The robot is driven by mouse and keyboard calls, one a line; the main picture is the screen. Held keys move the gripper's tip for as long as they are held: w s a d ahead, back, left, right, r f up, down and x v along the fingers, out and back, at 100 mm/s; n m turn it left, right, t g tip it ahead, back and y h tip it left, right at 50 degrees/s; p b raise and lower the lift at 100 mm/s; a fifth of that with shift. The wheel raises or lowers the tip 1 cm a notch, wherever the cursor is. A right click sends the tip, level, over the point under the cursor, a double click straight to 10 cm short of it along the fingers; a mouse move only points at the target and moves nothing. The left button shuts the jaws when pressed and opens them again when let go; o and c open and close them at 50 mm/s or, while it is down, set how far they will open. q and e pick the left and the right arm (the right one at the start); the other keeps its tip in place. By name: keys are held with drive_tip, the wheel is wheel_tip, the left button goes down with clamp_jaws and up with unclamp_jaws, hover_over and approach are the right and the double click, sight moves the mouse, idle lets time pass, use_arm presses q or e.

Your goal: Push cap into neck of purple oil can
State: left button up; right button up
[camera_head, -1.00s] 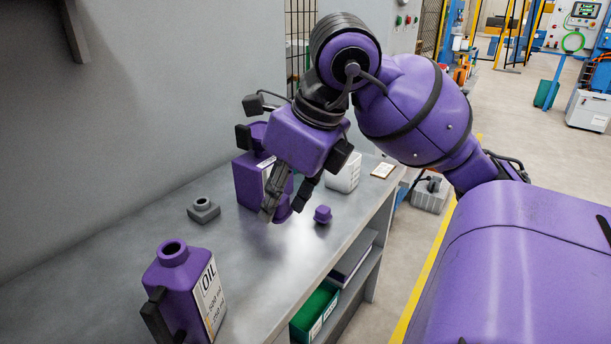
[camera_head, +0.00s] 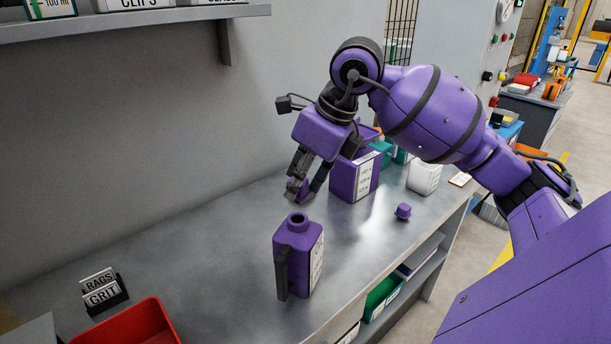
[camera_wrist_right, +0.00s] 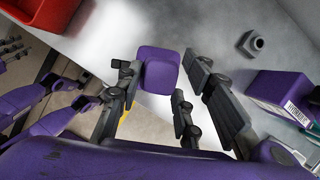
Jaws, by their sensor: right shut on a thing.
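The purple oil can (camera_head: 296,255) stands upright on the grey bench, its round neck open at the top and its label facing right. My right gripper (camera_head: 298,188) is shut on a purple cap (camera_wrist_right: 158,70), which shows between the fingers in the right wrist view. In the head view, the gripper and cap appear just above and behind the can's neck, apart from it. The cap is partly hidden by the fingers there. A second small purple cap (camera_head: 403,211) lies on the bench to the right.
A purple labelled box (camera_head: 354,178) and a white container (camera_head: 424,178) stand behind on the bench. A grey hex fitting (camera_wrist_right: 254,43) lies near the gripper. A red tray (camera_head: 128,325) and the sign holder (camera_head: 104,291) are at the lower left. The bench between is clear.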

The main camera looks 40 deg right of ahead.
sight(300, 198)
drive_tip(key=shift+w+a+r, duration=0.1)
drive_tip(key=shift+w, duration=0.15)
use_arm(q)
drive_tip(key=shift+w+d+r, duration=0.1)
drive_tip(key=shift+d, duration=0.2)
use_arm(e)
drive_tip(key=shift+d+n, duration=0.2)
drive_tip(key=shift+n, duration=0.1)
wheel_tip(300, 198, down, 2)
drive_tip(key=shift+b, duration=0.4)
drive_tip(key=shift+f, duration=0.6)
drive_tip(key=shift+f+b, duration=0.55)
drive_tip(key=shift+f, duration=0.1)
use_arm(q)
drive_tip(key=shift+s+a+f, duration=0.15)
drive_tip(key=shift+a+f, duration=0.1)
drive_tip(key=shift+f, duration=0.25)
drive_tip(key=shift+s+a+f, duration=0.15)
drive_tip(key=shift+a+f, duration=0.05)
drive_tip(key=shift+f, duration=0.3)
use_arm(e)
drive_tip(key=shift+f, duration=0.25)
use_arm(q)
drive_tip(key=shift+s+f, duration=0.2)
drive_tip(key=shift+f, duration=0.1)
